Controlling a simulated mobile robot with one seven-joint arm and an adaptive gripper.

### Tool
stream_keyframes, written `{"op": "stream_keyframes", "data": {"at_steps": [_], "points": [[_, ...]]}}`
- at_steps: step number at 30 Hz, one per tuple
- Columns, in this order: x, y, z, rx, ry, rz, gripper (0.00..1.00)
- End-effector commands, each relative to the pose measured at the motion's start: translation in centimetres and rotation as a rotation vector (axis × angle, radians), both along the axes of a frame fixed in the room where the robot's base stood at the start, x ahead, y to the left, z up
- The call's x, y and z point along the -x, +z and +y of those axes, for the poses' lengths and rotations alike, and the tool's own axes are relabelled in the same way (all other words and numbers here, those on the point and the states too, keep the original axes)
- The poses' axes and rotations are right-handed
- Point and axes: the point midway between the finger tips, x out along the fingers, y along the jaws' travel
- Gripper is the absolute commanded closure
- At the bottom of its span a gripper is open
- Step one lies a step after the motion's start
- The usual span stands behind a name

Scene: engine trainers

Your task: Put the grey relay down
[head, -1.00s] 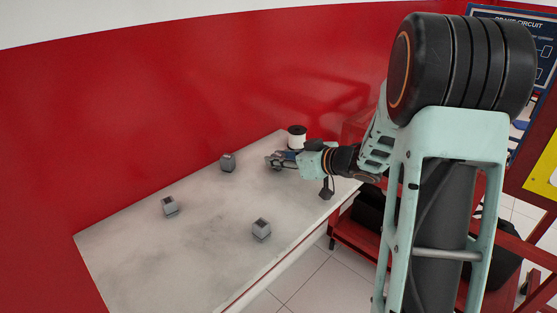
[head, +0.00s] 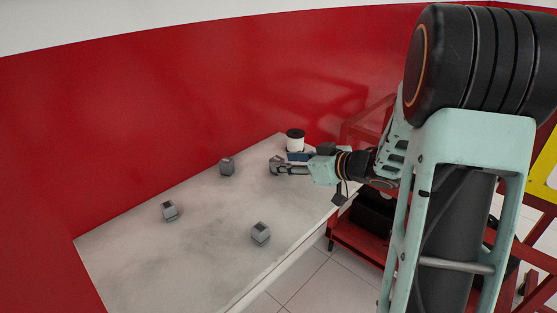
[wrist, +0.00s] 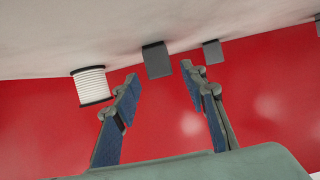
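A grey relay (head: 276,166), a small block, stands just off the tips of my gripper near the back right of the white table. In the wrist view, which is upside down, a grey block (wrist: 157,61) sits on the table, centred in the gap between my fingertips and a little beyond them. My gripper (wrist: 160,74) is open, with clear space on both sides of that block. In the head view my gripper (head: 290,169) is low over the table, reaching in from the right, and its fingers are hard to separate from the relay.
Similar grey blocks stand on the white table (head: 205,250): one at the back (head: 227,167), one at the left (head: 169,210), one at the front (head: 260,233). A white spool (head: 295,140) with dark ends stands close behind my gripper. A red wall borders the back.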

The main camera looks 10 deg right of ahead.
Motion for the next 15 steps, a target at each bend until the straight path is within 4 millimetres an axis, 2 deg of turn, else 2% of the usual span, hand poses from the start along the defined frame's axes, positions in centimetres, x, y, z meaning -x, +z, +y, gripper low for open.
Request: {"op": "stream_keyframes", "data": {"at_steps": [1,7,15], "points": [[0.9,0.8,-0.8,0.000,-0.005,-0.001,0.61],[4.0,2.3,-2.9,-0.001,-0.004,0.000,0.61],[5.8,3.0,-4.2,-0.001,-0.002,0.001,0.61]]}}
